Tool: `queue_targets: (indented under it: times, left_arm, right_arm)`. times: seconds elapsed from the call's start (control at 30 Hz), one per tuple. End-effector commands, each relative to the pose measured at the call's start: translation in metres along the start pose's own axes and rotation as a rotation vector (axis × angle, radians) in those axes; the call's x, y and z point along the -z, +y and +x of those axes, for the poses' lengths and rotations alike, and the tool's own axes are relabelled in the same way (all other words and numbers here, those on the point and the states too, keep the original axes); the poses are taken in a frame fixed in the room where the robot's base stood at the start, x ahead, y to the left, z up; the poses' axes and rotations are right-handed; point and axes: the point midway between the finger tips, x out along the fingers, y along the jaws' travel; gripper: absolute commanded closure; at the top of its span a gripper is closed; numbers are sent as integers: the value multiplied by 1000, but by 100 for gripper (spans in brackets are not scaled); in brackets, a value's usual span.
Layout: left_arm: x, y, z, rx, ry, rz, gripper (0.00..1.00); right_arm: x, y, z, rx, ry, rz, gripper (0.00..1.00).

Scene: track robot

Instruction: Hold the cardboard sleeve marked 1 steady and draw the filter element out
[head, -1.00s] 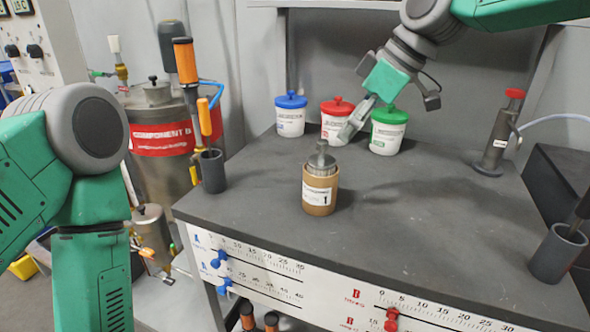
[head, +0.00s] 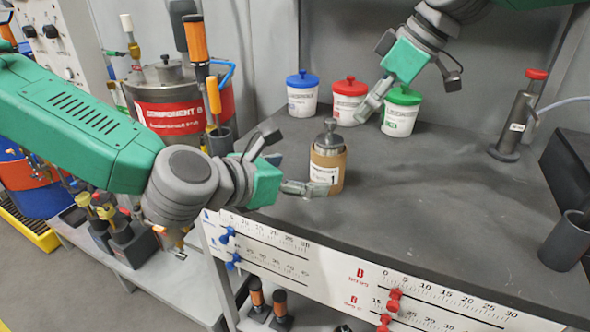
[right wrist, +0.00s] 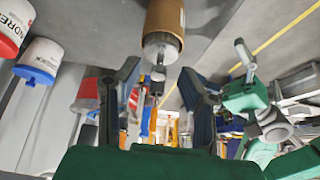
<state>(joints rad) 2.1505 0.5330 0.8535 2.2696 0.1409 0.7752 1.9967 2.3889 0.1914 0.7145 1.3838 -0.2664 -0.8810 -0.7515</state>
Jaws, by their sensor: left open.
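The brown cardboard sleeve marked 1 (head: 327,173) stands upright on the dark bench, its label facing front. The grey metal filter element (head: 330,140) sits in it, with its top and knob showing above the rim. My left gripper (head: 312,188) is open, its fingers level with the sleeve's lower part at its left; touching or just apart, I cannot tell. My right gripper (head: 370,108) is higher and further back, beside the tubs. The right wrist view shows its fingers (right wrist: 160,88) spread and empty, with the sleeve (right wrist: 165,18) and element's knob (right wrist: 158,72) beyond them.
White tubs with blue (head: 302,95), red (head: 348,100) and green (head: 400,112) lids stand behind the sleeve. A grey pump with a red top (head: 518,120) and a dark cup (head: 565,242) stand at the right. The bench right of the sleeve is clear.

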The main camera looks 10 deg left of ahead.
Motion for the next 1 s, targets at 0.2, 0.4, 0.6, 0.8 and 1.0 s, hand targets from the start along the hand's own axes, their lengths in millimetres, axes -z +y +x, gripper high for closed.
queue_targets:
  times: [0.2,0.4,0.6,0.8,1.0]
  left_arm:
    - [-3,11,11,4,-6,-41,17]
    - [-4,7,48,4,-3,-33,17]
    - [-4,4,90,3,-2,-31,17]
    - [-4,7,119,4,-4,-33,17]
    - [-3,10,133,4,-7,-37,17]
  right_arm:
    - [4,-2,3,0,-5,-3,66]
    - [2,-1,1,1,-1,-2,66]
    - [-2,0,-1,1,3,-2,66]
    - [1,-1,0,0,-1,-2,66]
    - [4,-3,2,-1,-5,-3,66]
